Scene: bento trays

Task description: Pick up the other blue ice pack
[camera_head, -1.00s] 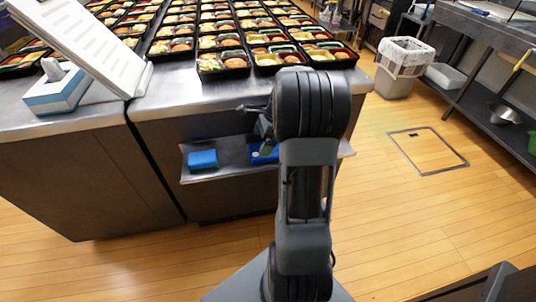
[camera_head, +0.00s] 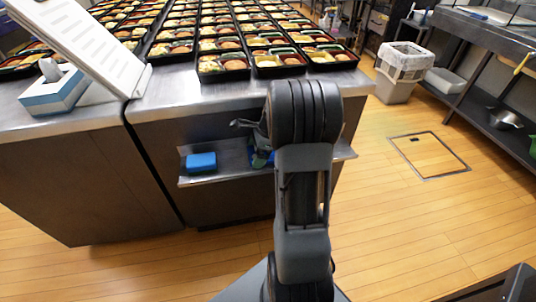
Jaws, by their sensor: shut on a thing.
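One blue ice pack (camera_head: 201,161) lies on the left part of the metal shelf on the front of the counter. The other blue ice pack (camera_head: 257,157) shows only in part at the left edge of my arm, over the middle of the shelf. My gripper (camera_head: 262,143) is at this second pack, shut on it. My arm hides most of the gripper and the right side of the pack. I cannot tell whether the pack still touches the shelf.
The metal shelf (camera_head: 228,168) juts from the counter front, below the steel countertop (camera_head: 180,98). Several bento trays (camera_head: 222,64) fill the countertop. A tissue box (camera_head: 54,92) stands at the left. The wooden floor at the right is clear around a floor hatch (camera_head: 428,155).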

